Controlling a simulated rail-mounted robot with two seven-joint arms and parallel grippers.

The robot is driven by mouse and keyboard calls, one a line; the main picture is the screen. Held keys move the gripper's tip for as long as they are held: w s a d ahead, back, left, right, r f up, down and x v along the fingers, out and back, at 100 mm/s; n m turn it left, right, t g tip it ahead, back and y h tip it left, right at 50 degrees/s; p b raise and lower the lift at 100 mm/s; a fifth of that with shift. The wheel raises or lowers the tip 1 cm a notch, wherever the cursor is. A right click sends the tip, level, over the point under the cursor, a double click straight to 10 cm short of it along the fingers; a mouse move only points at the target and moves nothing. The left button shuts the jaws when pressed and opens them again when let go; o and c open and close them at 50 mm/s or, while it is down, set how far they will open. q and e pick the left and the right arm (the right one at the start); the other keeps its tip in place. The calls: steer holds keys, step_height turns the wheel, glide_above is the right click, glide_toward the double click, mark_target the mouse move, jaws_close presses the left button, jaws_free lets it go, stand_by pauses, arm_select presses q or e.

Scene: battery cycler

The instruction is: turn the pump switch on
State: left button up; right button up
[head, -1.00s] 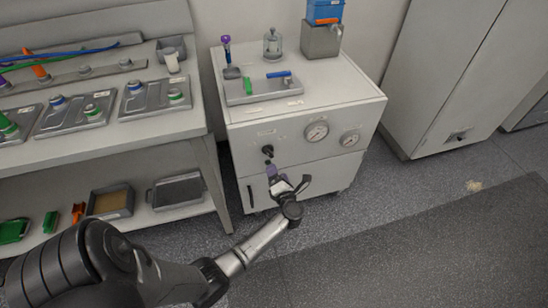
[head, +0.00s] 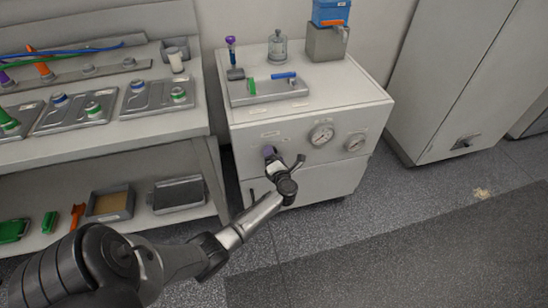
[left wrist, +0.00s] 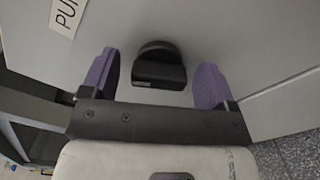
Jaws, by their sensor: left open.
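The pump switch is a black rotary knob (left wrist: 158,68) on the white cabinet's front panel, shown in the left wrist view beside a label reading "PU" that is cut off (left wrist: 66,14). In the head view my gripper hides the knob. My left gripper (left wrist: 156,82) is open, with one purple finger on each side of the knob. Gaps show between both fingers and the knob. In the head view the left gripper (head: 272,155) is at the upper left of the cabinet front (head: 335,150). My right gripper is not in view.
Two round gauges (head: 321,135) sit on the panel right of the gripper. A workbench (head: 180,128) stands close on the left.

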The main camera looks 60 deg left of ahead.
arm_select(q)
steer(key=c, duration=0.9)
steer(key=shift+r+m+p, duration=0.15)
steer(key=shift+m+p, duration=0.85)
steer(key=shift+p, duration=0.25)
steer(key=m+p, duration=0.2)
steer(key=shift+m, duration=0.3)
steer(key=m+p, duration=0.2)
steer(key=m, duration=0.1)
steer(key=shift+f+m+p, duration=0.15)
steer(key=shift+m+p, duration=0.35)
steer(key=shift+m, duration=0.55)
steer(key=shift+f+m+p, duration=0.15)
steer(key=shift+m+p, duration=0.3)
steer(key=shift+m, duration=0.6)
steer(key=o, duration=0.9)
steer(key=shift+d, duration=0.1)
